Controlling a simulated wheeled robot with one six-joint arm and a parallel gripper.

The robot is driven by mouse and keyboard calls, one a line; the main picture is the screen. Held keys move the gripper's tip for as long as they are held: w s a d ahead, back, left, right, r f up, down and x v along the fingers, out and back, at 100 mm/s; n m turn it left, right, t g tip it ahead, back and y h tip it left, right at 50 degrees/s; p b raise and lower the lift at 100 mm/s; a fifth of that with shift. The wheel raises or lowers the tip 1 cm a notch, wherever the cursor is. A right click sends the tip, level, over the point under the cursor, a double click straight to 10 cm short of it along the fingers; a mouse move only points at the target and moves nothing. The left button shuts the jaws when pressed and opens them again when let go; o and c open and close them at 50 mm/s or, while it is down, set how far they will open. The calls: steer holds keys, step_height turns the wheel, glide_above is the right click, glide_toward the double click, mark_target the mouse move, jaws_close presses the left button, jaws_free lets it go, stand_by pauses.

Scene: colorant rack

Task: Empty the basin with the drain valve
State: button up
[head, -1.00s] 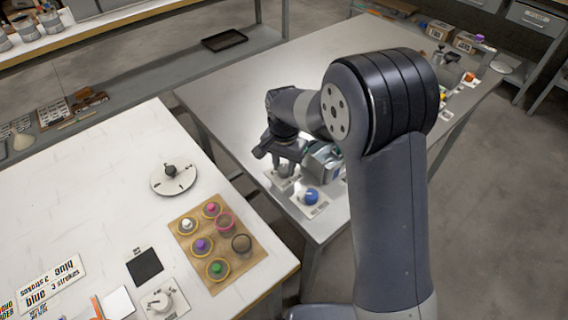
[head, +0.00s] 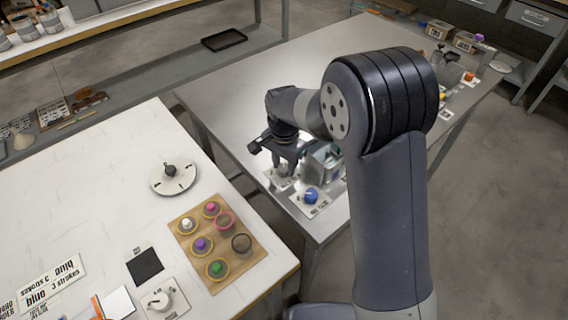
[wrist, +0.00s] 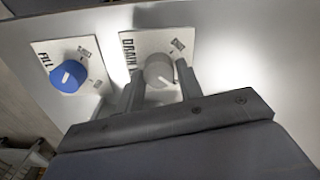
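The grey drain valve knob (wrist: 159,72) sits on a white plate marked DRAIN in the wrist view. Its white pointer line faces toward the lower right. My gripper (wrist: 160,82) has one finger on each side of the knob and appears shut on it. In the head view my gripper (head: 284,172) points down at the near end of the metal table, and it hides the drain knob. The basin (head: 324,154) stands just right of the gripper, partly hidden by my arm; its inside looks greyish. The blue fill knob (head: 311,194) is beside the drain plate, also in the wrist view (wrist: 68,75).
The metal table (head: 240,85) is mostly clear behind the gripper. The white table (head: 90,180) at left holds a wooden board (head: 251,258) with several coloured pots, a round dial (head: 173,176), a black square (head: 145,267) and a white knob (head: 158,300).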

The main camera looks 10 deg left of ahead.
mark_target(284, 167)
steer(key=o, duration=0.3)
step_height(284, 167, up, 11)
steer(key=shift+f, duration=0.1)
stand_by(0.4)
steer(key=shift+f, duration=0.1)
step_height(284, 167, down, 11)
steer(key=shift+r, duration=0.1)
steer(key=shift+n, duration=0.3)
stand_by(0.4)
steer(key=shift+r, duration=0.1)
